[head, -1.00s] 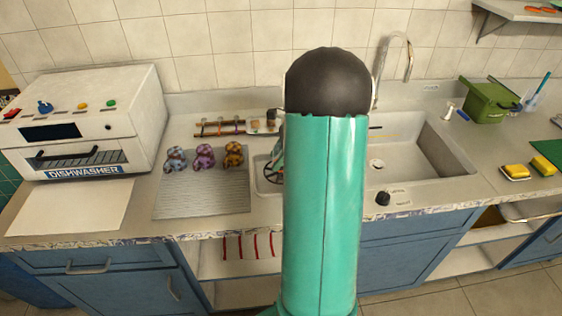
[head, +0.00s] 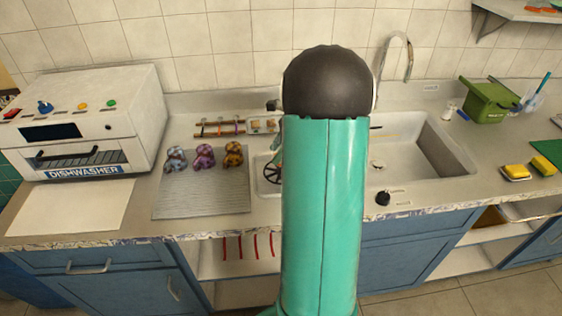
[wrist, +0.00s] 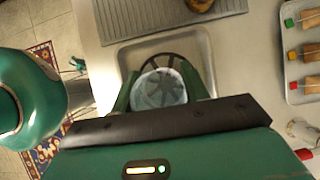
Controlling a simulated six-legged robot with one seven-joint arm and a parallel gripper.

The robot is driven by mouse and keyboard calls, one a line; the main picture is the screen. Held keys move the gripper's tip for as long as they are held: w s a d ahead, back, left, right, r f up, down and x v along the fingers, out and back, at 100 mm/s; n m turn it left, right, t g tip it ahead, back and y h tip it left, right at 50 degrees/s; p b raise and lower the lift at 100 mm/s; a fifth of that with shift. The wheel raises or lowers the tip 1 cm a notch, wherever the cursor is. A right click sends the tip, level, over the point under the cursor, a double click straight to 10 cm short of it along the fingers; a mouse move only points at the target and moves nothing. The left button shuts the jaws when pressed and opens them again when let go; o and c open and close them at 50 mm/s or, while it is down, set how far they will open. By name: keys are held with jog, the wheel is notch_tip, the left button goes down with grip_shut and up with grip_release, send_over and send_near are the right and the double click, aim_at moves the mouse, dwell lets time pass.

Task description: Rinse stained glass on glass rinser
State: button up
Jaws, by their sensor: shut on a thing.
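In the wrist view the green fingers of my gripper (wrist: 161,80) are shut on a pale, see-through glass (wrist: 160,92). I see the glass along its axis, with dark spokes showing in or through it. It is over the black wheel-shaped rinser (wrist: 163,58) in a small square basin (wrist: 206,60). I cannot tell whether the glass touches the rinser. In the head view part of the rinser (head: 271,174) shows left of my arm, which hides the glass and most of the gripper.
Three patterned objects (head: 204,156) stand at the back of the ribbed drainboard (head: 201,190). A white dishwasher (head: 85,120) is to the left. The large sink (head: 425,150) and tap (head: 396,45) are to the right. A tray (wrist: 292,85) of colour-tipped pieces is in the wrist view.

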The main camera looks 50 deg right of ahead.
aim_at(278, 140)
jog(key=shift+r, duration=1.6)
